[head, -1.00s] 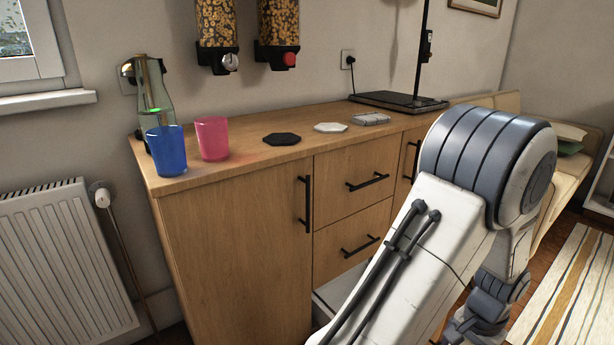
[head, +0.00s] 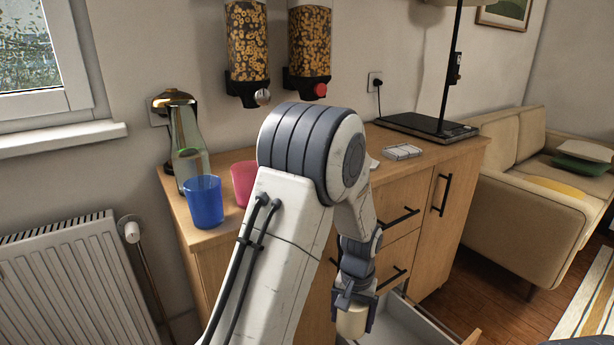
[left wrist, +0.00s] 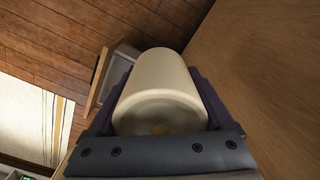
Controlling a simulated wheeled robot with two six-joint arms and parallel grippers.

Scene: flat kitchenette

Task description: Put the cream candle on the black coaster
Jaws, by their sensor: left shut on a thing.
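My left gripper (head: 355,301) is shut on the cream candle (head: 351,321), in front of the cabinet's drawers and below the countertop. In the left wrist view the candle (left wrist: 160,95) lies between the two fingers. The black coaster is hidden behind my left arm in the head view now; in the earlier head frame it lies on the countertop between the pink cup and the white coaster. My right gripper does not show.
The wooden countertop (head: 222,236) carries a blue cup (head: 204,203), a pink cup (head: 243,180), a glass bottle (head: 187,150), a grey-white slab (head: 403,152) and a lamp base (head: 425,127). A drawer (head: 408,325) stands open low beside the candle. Cereal dispensers (head: 247,50) hang above.

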